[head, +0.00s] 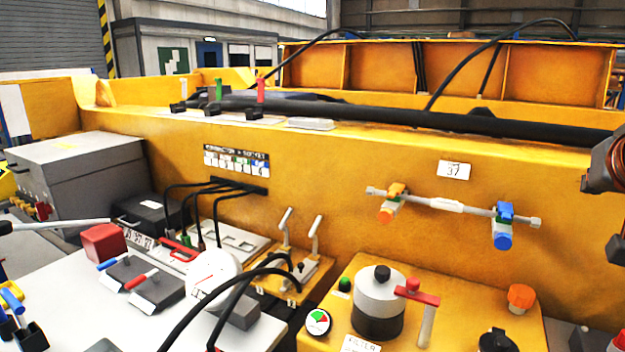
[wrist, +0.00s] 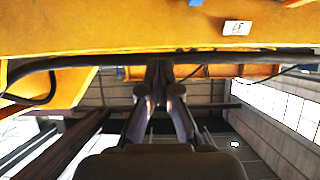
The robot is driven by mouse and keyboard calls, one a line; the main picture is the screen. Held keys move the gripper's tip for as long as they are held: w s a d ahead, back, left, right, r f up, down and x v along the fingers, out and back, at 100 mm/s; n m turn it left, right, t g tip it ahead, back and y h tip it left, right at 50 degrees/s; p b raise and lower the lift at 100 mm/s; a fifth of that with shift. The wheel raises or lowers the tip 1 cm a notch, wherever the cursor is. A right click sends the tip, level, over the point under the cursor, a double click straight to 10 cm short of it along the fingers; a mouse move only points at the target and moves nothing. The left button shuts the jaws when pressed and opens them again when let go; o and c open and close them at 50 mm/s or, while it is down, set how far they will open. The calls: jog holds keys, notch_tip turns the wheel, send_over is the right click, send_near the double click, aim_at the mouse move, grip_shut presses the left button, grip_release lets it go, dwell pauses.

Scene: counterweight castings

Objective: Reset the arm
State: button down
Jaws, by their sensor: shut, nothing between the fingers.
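My gripper (wrist: 158,76) shows in the wrist view, its two dark fingers drawn together at the tips. It is shut and nothing is held between them. Beyond the fingertips run a thick black hose (wrist: 220,56) and the yellow casting wall (wrist: 120,25); I cannot tell how far off they are.
In the head view, a yellow wall (head: 330,165) carries a pipe with orange and blue valves (head: 445,205) and a 37 label (head: 453,170). A black hose (head: 450,120) lies along its top. Below stand a grey-black cylinder (head: 379,303), levers (head: 315,235) and a grey cabinet (head: 80,180).

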jog(key=a+f+n+g+y+b, duration=0.1)
jog(key=a+f, duration=0.3)
jog(key=f, duration=0.5)
jog(key=s+a+f+n+g+y+b, duration=0.1)
jog(key=a+f, duration=0.4)
jog(key=f, duration=0.5)
jog(key=s+a+f+n+g+y+b, duration=0.1)
jog(key=a+f+g+y+b, duration=0.2)
jog(key=f, duration=0.6)
jog(key=shift+a+f+n+g, duration=0.15)
jog(key=shift+a+f+g, duration=0.05)
jog(key=shift+a, duration=0.3)
jog(key=shift+a+f+n+g, duration=0.15)
jog(key=shift+a+f+g, duration=0.05)
jog(key=shift+a, duration=0.3)
jog(key=s+a+f+n+g+y+b, duration=0.1)
jog(key=s+a+f+n+g+b, duration=0.25)
jog(key=s+f, duration=0.55)
jog(key=s+a+f+m+g+y+b, duration=0.1)
jog(key=s+a+f+g+b, duration=0.1)
jog(key=s+a+f+g, duration=0.55)
notch_tip(320, 180, up, 14)
jog(key=d+t+p, duration=0.1)
jog(key=t+p, duration=0.3)
jog(key=p, duration=1.1)
jog(key=shift+w+d+t, duration=0.25)
jog(key=shift+d+t, duration=0.05)
jog(key=shift+d, duration=0.05)
